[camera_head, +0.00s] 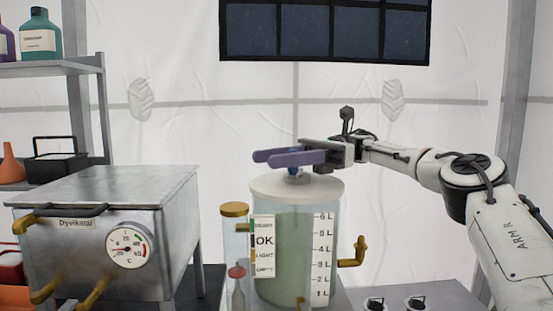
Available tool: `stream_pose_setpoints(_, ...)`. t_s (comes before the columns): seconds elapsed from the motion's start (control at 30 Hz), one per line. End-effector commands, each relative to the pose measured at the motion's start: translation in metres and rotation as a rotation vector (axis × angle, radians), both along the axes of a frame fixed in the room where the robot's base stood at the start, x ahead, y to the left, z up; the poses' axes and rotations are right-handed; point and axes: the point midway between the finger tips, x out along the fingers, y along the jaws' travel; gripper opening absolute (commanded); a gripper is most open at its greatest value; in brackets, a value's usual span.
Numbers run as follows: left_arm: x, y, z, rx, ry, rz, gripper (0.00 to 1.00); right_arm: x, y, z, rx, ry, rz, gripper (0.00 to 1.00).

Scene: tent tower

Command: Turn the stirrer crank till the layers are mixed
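The stirrer is a clear tank (317,225) with a litre scale, a white lid (325,188) and pale green contents that look even in colour. A small blue piece (293,175) stands on the lid, perhaps part of the crank. The crank arm itself is not clearly visible. My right gripper (264,157) reaches in from the right, its purple fingers level over the lid and just above or around the blue piece. The fingers hide what lies between them, so I cannot tell whether they grip it. My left gripper is not in view.
A narrow clear tube (235,265) with a gold cap and a colour label card (263,246) stand at the tank's left. A brass elbow fitting (355,252) sticks out right. A metal box with a dial (127,245) and a shelf (50,68) of bottles are at left.

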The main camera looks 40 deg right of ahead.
Motion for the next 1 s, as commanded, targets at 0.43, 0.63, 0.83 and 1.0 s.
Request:
stream_pose_setpoints(0.43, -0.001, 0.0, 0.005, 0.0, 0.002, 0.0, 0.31, 0.0, 0.001, 0.073, -0.002, -0.004, 0.0, 0.37)
stream_pose_setpoints(0.63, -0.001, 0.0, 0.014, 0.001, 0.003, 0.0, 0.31, 0.0, 0.0, 0.096, -0.001, 0.0, 0.001, 0.37)
stream_pose_setpoints(0.83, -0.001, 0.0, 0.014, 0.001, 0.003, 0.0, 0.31, 0.0, 0.0, 0.1, 0.0, 0.0, 0.002, 0.37)
stream_pose_setpoints(1.0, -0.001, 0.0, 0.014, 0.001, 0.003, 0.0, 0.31, 0.0, 0.0, 0.1, 0.0, 0.0, 0.002, 0.37)
